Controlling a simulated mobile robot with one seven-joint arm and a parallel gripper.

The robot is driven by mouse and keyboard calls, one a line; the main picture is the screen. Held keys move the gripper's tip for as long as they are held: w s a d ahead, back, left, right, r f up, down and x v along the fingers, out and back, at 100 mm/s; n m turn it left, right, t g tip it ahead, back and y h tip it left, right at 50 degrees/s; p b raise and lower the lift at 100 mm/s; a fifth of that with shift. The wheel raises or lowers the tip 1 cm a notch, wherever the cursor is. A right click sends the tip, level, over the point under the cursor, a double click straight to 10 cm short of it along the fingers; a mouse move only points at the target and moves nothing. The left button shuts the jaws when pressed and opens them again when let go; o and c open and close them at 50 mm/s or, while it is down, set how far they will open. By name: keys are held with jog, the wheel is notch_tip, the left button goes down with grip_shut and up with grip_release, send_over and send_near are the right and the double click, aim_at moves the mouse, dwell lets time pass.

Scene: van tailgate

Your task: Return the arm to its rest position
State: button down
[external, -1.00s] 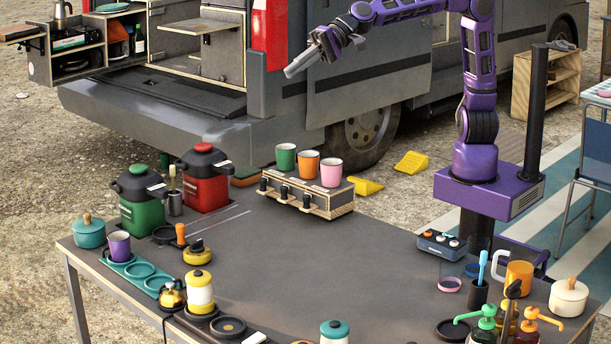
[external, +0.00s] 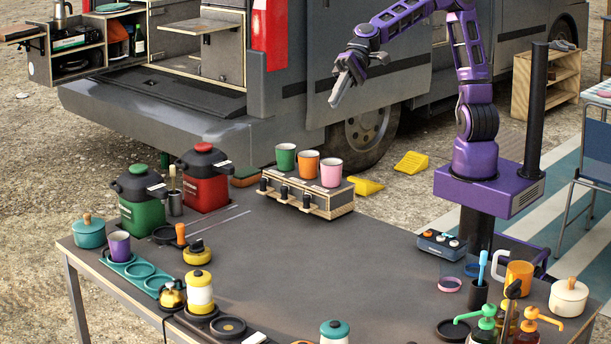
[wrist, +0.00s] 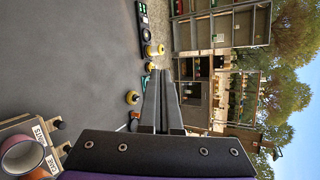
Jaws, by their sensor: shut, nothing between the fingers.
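My gripper (external: 336,101) hangs in the air at the end of my purple arm, above and behind the table, in front of the grey van's side. Its fingers point down and to the left. They are shut with nothing between them. In the wrist view my gripper's fingers (wrist: 161,100) lie together and stretch away over the table's far part. The gripper touches nothing that I can see.
The dark table (external: 300,265) has a clear middle. A wooden rack (external: 325,202) with green, orange and pink mugs stands at its back edge. Red (external: 207,190) and green (external: 140,205) dispensers stand at the left. The van (external: 345,85) stands close behind my gripper.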

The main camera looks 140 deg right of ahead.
jog(key=s+a+f+n+g+y+p, duration=0.1)
jog(key=s+a+n+g, duration=0.1)
jog(key=s+a+n, duration=0.5)
jog(key=s+a+n+g, duration=0.2)
jog(key=s+a+n, duration=0.25)
jog(key=s, duration=0.45)
jog(key=s+d+f+n+g+h, duration=0.1)
jog(key=s+f+n+g+h, duration=0.1)
jog(key=s+f+n+h, duration=0.3)
jog(key=s+n, duration=0.1)
jog(key=s, duration=0.3)
jog(key=shift+s+d+f+p, duration=0.3)
jog(key=shift+f, duration=0.05)
